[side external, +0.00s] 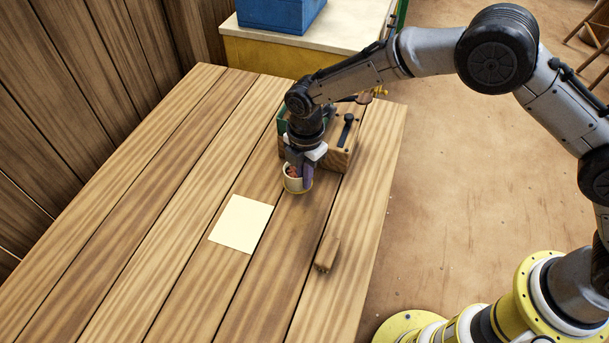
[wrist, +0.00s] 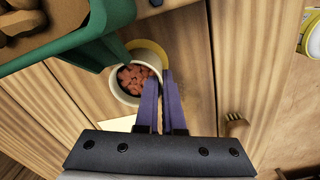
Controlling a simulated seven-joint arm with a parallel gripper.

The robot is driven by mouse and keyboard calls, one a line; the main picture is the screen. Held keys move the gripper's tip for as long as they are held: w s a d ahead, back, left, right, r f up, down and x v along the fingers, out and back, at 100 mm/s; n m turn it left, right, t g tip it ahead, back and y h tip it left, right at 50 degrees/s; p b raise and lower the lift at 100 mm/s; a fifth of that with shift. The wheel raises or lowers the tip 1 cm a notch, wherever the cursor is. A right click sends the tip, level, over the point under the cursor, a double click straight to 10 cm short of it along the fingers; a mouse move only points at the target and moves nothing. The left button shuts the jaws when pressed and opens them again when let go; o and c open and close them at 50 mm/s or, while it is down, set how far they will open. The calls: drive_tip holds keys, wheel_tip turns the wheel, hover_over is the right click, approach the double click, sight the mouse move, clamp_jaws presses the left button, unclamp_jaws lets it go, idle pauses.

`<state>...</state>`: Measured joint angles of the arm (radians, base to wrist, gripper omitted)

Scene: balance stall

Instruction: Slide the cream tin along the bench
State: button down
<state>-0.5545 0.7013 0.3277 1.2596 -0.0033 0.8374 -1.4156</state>
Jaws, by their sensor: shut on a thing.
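The cream tin (side external: 291,184) is a small round pot with reddish-brown pieces inside. It is upright on the plank bench, close to the front of the wooden box. In the wrist view the tin (wrist: 115,92) shows from above, with a yellow rim or disc (wrist: 150,47) at its far side; I cannot tell whether that belongs to the tin. My gripper (wrist: 160,80) has its purple fingers close together at the tin's right wall. It is shut on that wall. In the side view my gripper (side external: 301,168) reaches down to the tin from above, hiding part of it.
A wooden box (side external: 340,158) with a black handle and a green tray (wrist: 100,40) stand right behind the tin. A cream square (side external: 240,223) lies flat, front left. A small wooden block or brush (side external: 327,253) lies front right, near the bench edge. The left planks are clear.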

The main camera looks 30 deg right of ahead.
drive_tip(key=shift+a, duration=0.15)
idle(0.8)
drive_tip(key=shift+s+a, duration=0.75)
drive_tip(key=shift+a, duration=1.7)
drive_tip(key=shift+s+a, duration=0.8)
drive_tip(key=shift+a, duration=1.65)
drive_tip(key=shift+s+a, duration=0.75)
drive_tip(key=shift+a, duration=1.7)
drive_tip(key=c, duration=1)
unclamp_jaws()
drive_tip(key=shift+o, duration=0.2)
wheel_tip(320, 180, up, 14)
drive_tip(key=shift+s+f, duration=0.1)
